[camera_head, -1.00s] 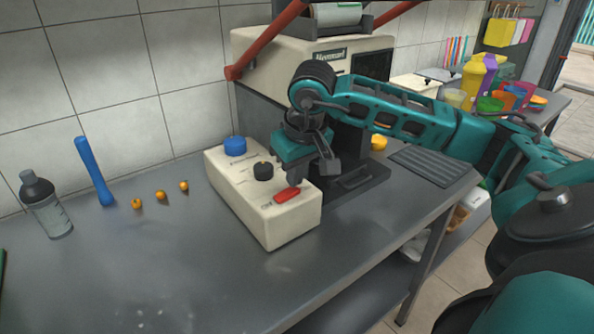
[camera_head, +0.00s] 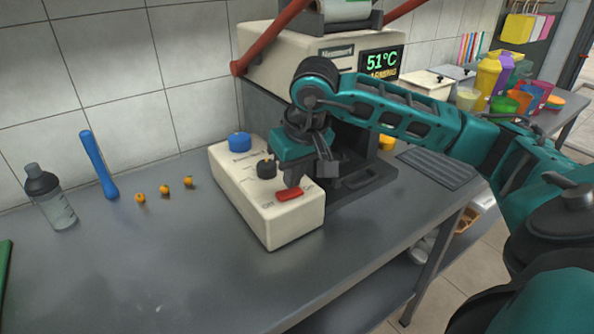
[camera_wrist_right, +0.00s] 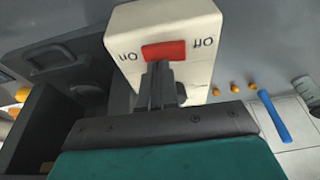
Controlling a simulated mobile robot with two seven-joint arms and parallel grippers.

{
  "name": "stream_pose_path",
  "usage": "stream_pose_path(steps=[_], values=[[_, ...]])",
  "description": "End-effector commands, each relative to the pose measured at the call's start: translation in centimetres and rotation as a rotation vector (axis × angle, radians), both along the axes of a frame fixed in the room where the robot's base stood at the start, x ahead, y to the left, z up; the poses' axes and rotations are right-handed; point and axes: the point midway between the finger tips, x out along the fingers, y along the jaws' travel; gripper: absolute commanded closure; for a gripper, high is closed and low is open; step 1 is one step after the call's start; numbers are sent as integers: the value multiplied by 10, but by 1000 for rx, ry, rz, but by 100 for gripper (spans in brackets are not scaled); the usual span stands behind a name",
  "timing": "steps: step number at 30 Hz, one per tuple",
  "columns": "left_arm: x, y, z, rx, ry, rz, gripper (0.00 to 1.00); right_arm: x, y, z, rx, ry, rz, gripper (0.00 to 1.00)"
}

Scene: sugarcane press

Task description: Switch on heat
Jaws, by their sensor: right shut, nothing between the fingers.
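A cream control box (camera_head: 290,230) stands on the grey table in front of the machine. It carries a red switch (camera_head: 289,195), a black knob (camera_head: 266,168) and a blue knob (camera_head: 239,142). The red switch also shows in the right wrist view (camera_wrist_right: 164,51) between the words "On" and "Off". My right gripper (camera_head: 293,183) is shut and empty, its tips at the red switch; in the right wrist view (camera_wrist_right: 158,68) they overlap its near edge, and touch cannot be told. The machine's display (camera_head: 381,62) is lit and reads 51°C. My left gripper is not in view.
A bottle (camera_head: 50,200), a blue stick (camera_head: 99,165) and several small orange fruits (camera_head: 164,189) are on the table at the left. Red levers (camera_head: 270,40) flank the machine's top. Coloured cups (camera_head: 520,97) stand at the back right.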

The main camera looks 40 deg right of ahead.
Motion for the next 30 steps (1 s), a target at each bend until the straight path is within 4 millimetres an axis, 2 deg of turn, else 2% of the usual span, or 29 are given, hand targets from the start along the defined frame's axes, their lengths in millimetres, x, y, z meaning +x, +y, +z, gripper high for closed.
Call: stream_pose_path(steps=[11,14,24,30], values=[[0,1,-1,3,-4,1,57,0,0,0,0,0,0,100],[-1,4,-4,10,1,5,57,-3,0,16,0,-4,-1,100],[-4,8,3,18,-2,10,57,-25,2,89,0,-5,-1,100],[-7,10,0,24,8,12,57,-34,4,116,0,-2,0,100]])
